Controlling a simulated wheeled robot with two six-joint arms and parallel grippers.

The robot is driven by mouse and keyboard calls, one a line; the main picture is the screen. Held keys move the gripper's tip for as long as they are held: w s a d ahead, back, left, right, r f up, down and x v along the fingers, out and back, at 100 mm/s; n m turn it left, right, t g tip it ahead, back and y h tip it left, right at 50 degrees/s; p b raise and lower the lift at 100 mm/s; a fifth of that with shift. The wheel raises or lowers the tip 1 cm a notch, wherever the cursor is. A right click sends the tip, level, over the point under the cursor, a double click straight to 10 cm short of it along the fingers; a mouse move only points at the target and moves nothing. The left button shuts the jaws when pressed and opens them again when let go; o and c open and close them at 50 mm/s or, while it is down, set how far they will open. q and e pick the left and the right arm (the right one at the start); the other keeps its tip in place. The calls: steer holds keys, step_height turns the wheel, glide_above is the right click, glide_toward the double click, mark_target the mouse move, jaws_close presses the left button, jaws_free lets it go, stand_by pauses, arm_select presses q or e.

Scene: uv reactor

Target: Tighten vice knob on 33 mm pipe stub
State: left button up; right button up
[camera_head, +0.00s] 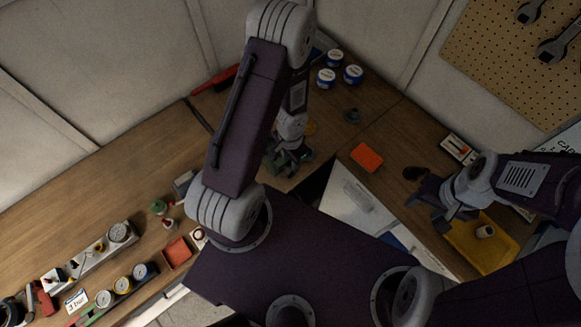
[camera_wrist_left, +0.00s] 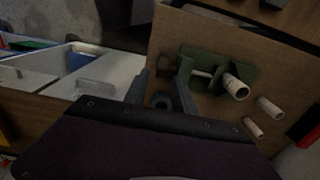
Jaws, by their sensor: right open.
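A green vice (camera_wrist_left: 215,75) shows in the left wrist view, with a pale pipe stub (camera_wrist_left: 236,88) at its right end. Two more pale stubs, an upper one (camera_wrist_left: 270,107) and a lower one (camera_wrist_left: 253,128), lie beside it on the wood. My left gripper (camera_wrist_left: 164,76) has its fingers apart at the vice's left side. A dark round part (camera_wrist_left: 160,101), perhaps the knob, shows between them; contact is unclear. In the head view my left gripper (camera_head: 288,160) is low over the bench, and the arm hides part of that area. My right gripper (camera_head: 440,207) is open and empty beside the yellow tray (camera_head: 467,252).
A pale stub (camera_head: 485,231) is in the yellow tray. An orange-red block (camera_head: 366,157) lies on the right bench. Blue-and-white tins (camera_head: 327,78) stand at the back. Gauges and small parts (camera_head: 119,232) crowd the left bench.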

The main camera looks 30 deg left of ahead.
mark_target(291, 172)
arm_select(q)
steer(key=f+b, duration=0.2)
steer(key=f, duration=0.1)
steer(key=f+b, duration=0.3)
steer(key=w+f+b, duration=0.1)
steer(key=f+b, duration=0.1)
steer(key=shift+a+f+b, duration=0.25)
steer(key=shift+f+b, duration=0.05)
steer(key=shift+f, duration=0.1)
steer(key=shift+s+f, duration=0.15)
steer(key=shift+s+d+r, duration=0.1)
steer(key=shift+r, duration=0.1)
jaws_close()
